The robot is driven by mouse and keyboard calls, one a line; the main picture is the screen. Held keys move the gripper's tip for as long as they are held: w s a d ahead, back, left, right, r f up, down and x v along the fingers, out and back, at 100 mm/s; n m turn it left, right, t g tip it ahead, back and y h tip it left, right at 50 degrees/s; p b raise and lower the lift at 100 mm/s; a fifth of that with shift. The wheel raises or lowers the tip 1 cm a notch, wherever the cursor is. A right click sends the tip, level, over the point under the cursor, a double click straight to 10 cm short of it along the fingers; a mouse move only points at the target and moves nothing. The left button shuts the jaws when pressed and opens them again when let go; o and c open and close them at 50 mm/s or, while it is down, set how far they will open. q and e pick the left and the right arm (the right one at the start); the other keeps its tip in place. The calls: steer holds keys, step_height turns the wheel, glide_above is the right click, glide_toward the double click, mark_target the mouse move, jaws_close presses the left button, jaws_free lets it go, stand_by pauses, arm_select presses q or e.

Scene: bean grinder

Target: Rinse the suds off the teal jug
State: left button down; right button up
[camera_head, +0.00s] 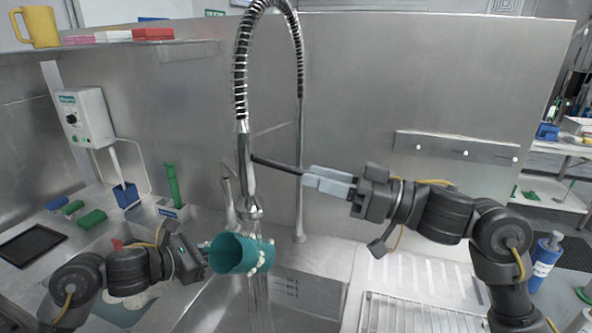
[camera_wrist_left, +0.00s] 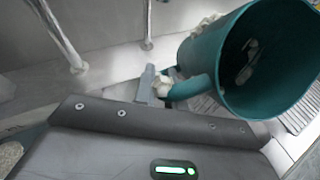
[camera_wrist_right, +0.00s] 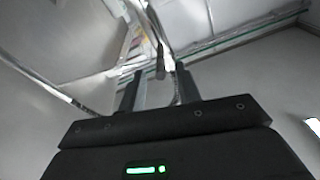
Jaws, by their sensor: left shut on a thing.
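The teal jug (camera_head: 232,254) is tipped on its side under the spray head (camera_head: 249,209), over the sink. White suds (camera_head: 262,258) cling to its right side. In the left wrist view the jug (camera_wrist_left: 208,62) shows its open mouth, with suds (camera_wrist_left: 205,24) on its outside and near the handle. My left gripper (camera_head: 205,256) is shut on the jug's handle (camera_wrist_left: 188,88). Water (camera_head: 259,295) runs from the spray head past the jug. My right gripper (camera_head: 312,178) is at the end of the black spray lever (camera_head: 277,164); its fingers are apart around the lever tip (camera_wrist_right: 160,68).
The sink basin (camera_head: 305,292) lies below the jug, with a wire rack (camera_head: 420,315) and ribbed drainboard to the right. A green brush (camera_head: 172,185) in a holder, a blue container (camera_head: 126,194) and sponges (camera_head: 91,218) stand at left. The coiled hose (camera_head: 241,80) arches above.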

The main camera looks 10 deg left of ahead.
steer(key=d, duration=0.6)
steer(key=shift+s+f, duration=0.4)
steer(key=shift+f, duration=0.05)
steer(key=shift+c, duration=1.1)
steer(key=shift+m, duration=0.4)
steer(key=f, duration=0.1)
steer(key=s+f, duration=0.1)
steer(key=f, duration=0.1)
steer(key=s+a+f, duration=0.1)
steer(key=f, duration=0.1)
steer(key=shift+s+f, duration=0.1)
jaws_close()
steer(key=s+n+t, duration=0.1)
steer(key=n, duration=0.7)
steer(key=s+n+t, duration=0.2)
steer(key=n, duration=0.6)
steer(key=s+n+t, duration=0.1)
steer(key=s+n, duration=0.1)
steer(key=n, duration=0.6)
steer(key=shift+s+a+n+y, duration=0.2)
steer(key=shift+n+y, duration=0.1)
steer(key=shift+n, duration=0.1)
